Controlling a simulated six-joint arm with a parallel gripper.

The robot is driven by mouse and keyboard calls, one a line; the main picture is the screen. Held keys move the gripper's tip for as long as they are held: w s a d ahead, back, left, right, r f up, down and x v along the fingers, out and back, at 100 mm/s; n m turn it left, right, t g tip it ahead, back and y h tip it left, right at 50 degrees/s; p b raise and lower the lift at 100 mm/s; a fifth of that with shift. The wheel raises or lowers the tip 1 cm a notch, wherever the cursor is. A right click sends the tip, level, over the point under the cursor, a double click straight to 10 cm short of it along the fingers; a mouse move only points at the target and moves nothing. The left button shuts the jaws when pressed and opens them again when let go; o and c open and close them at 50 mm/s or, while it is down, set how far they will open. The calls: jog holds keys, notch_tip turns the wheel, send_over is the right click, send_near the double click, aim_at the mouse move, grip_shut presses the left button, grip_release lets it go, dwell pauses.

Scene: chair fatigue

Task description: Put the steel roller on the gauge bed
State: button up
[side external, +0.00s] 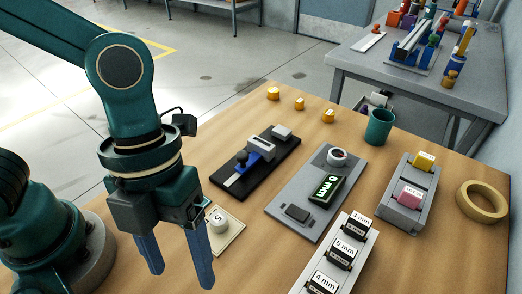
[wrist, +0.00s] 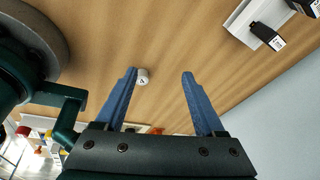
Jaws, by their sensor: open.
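A small pale cylinder marked S (side external: 216,218), which looks like the steel roller, stands on a cream square plate (side external: 230,240). My gripper (side external: 180,276) is open and empty, its blue fingers pointing down to the left of and in front of that cylinder. In the wrist view, a pale marked cylinder (wrist: 142,76) shows beside the left fingertip of my open gripper (wrist: 160,73); I cannot tell whether it is the same one. A grey plate with a 0 mm display (side external: 325,188) and a dark pad may be the gauge bed; nothing visible labels it so.
A black board with a blue slider (side external: 258,152) lies behind the gripper. A rack of mm-labelled blocks (side external: 342,252) stands front right. A grey holder (side external: 407,190) carries yellow and pink pieces. A green cup (side external: 379,126), a tape ring (side external: 482,201) and several yellow pieces stand farther off.

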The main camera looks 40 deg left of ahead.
jog(key=s+f+m, duration=0.1)
jog(key=s, duration=0.1)
jog(key=s+d+f+m+g+y, duration=0.1)
jog(key=s, duration=0.1)
jog(key=s+f+m+g+y, duration=0.1)
jog(key=s, duration=0.1)
jog(key=shift+d+f, duration=0.3)
jog(key=shift+f, duration=0.1)
jog(key=shift+s+f, duration=0.2)
jog(key=shift+s, duration=0.1)
jog(key=shift+s+f, duration=0.15)
jog(key=shift+f, duration=0.05)
jog(key=shift+x, duration=2.25)
grip_shut()
